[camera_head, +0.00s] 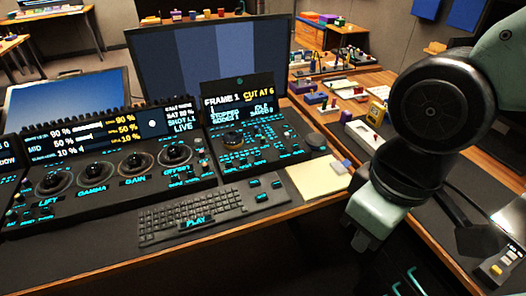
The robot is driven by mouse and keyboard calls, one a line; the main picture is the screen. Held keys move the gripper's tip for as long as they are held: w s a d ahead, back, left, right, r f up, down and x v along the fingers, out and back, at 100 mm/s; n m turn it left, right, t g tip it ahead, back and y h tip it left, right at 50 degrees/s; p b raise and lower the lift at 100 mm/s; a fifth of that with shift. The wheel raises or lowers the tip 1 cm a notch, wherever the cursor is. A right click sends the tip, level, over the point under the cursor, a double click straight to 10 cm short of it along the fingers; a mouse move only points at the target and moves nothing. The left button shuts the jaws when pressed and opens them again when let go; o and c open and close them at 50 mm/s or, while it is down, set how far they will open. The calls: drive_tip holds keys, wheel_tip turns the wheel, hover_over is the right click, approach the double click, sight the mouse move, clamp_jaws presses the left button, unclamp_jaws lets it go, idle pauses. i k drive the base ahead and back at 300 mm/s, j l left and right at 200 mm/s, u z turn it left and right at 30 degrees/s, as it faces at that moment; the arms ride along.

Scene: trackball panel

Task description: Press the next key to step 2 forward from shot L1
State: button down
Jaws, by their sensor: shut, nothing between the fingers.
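The trackball panel (110,190) stands on the desk at the left, with several dark trackballs in rings, labelled LIFT, GAMMA, GAIN and OFFSET. Its screen (152,124) reads SHOT L1 and LIVE. A second panel (228,165) stands to its right. Its screen (237,98) reads FRAME 1 and CUT AT 6. Small cyan-lettered keys lie around its knob, their labels too small to read, so I cannot pick out the next key. My arm hangs at the right, clear of both panels.
A keyboard (185,215) with a PLAY label lies in front of the panels. A yellow notepad (316,178) lies to the right. A large monitor (210,60) stands behind. Small items crowd the back-right table. The space above the keyboard is free.

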sight(242, 160)
drive_tip(key=j+z, duration=0.25)
drive_tip(key=j, duration=0.6)
drive_tip(key=j+z, duration=0.25)
drive_tip(key=j, duration=1.25)
